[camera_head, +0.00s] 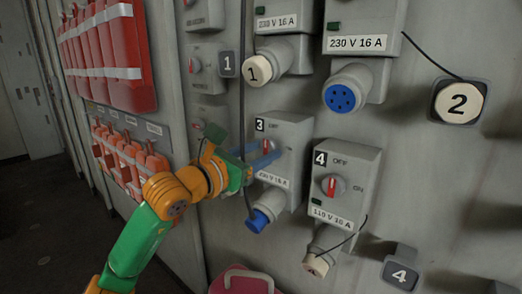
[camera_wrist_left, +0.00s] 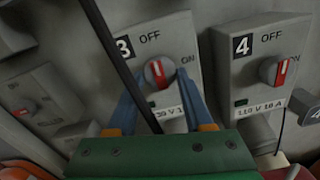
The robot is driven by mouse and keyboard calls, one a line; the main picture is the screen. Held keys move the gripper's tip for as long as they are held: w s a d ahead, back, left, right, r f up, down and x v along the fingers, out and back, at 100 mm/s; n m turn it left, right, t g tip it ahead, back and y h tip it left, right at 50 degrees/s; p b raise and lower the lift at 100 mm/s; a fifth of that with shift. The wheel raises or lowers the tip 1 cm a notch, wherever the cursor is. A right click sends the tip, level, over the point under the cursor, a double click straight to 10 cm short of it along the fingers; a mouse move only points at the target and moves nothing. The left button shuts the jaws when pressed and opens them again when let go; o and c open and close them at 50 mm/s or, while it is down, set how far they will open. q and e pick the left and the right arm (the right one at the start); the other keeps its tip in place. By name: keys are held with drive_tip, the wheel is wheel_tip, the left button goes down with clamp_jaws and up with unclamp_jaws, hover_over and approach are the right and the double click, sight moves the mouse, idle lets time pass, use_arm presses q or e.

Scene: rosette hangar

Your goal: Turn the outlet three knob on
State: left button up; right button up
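The outlet three knob (camera_head: 268,146) is a round knob with a red bar on a grey box marked 3. In the left wrist view the knob (camera_wrist_left: 158,73) has its red bar close to upright, toward OFF. My left gripper (camera_head: 264,156) reaches the front of this box. Its two blue fingers (camera_wrist_left: 160,85) stand apart, one on each side of the knob. Whether they touch it I cannot tell. My right gripper is not in view.
Outlet four (camera_head: 352,170), with its own red-marked knob, is close on the right. A blue plug (camera_head: 261,219) hangs below outlet three. A dark cable passes in front of outlet three's left side. Outlets one and two sit above. Red pouches (camera_head: 118,60) hang at left.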

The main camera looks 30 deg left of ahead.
use_arm(q)
clamp_jaws()
drive_tip(key=m+b, duration=0.1)
drive_tip(key=m, duration=0.1)
drive_tip(key=shift+m+b, duration=0.4)
drive_tip(key=m+b, duration=0.1)
drive_tip(key=m, duration=0.2)
drive_tip(key=shift+a+m, duration=0.1)
drive_tip(key=shift+m, duration=0.2)
drive_tip(key=m, duration=0.5)
drive_tip(key=shift+r, duration=0.15)
drive_tip(key=m, duration=0.6)
drive_tip(key=shift+r, duration=0.15)
drive_tip(key=shift+m, duration=0.4)
drive_tip(key=o, duration=0.7)
unclamp_jaws()
